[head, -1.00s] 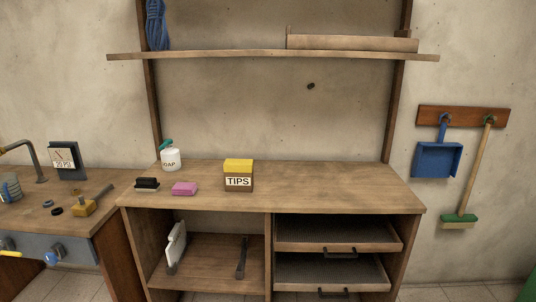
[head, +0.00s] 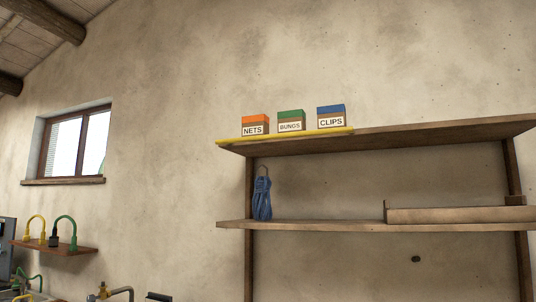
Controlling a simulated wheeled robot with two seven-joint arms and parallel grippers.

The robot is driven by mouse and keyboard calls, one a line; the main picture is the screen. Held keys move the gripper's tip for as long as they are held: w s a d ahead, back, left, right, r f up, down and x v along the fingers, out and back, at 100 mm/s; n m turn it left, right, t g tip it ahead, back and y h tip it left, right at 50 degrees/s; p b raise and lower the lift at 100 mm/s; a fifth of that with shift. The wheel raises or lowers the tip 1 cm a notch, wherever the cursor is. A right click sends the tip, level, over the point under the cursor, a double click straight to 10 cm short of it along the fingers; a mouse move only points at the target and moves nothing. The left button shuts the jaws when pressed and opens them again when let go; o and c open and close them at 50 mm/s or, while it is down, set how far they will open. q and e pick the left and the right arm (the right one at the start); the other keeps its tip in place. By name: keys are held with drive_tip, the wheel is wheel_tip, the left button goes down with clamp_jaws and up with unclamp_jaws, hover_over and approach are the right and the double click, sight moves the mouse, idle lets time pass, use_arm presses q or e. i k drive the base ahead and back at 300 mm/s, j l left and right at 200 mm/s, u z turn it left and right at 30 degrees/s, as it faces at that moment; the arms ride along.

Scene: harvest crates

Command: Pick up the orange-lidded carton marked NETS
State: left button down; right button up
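The orange-lidded carton marked NETS (head: 255,125) stands upright at the left end of the high top shelf (head: 440,134). It is the leftmost of three labelled cartons in a row, behind a yellow front edge strip (head: 290,136). To its right, a little apart, stands a green-lidded carton marked BUNGS (head: 291,121). Further right is a blue-lidded carton marked CLIPS (head: 331,117). Neither of my grippers shows in the head view.
A lower shelf (head: 330,226) holds a long wooden box (head: 455,214), and a blue bundle (head: 262,198) hangs above its left end. A small wall shelf (head: 60,246) with hooped items is at the left, below a window (head: 78,143). The top shelf's right part looks clear.

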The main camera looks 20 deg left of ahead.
sight(256, 125)
drive_tip(key=i+j+z, duration=0.15)
drive_tip(key=j, duration=0.75)
drive_tip(key=j+z, duration=0.15)
drive_tip(key=j, duration=0.7)
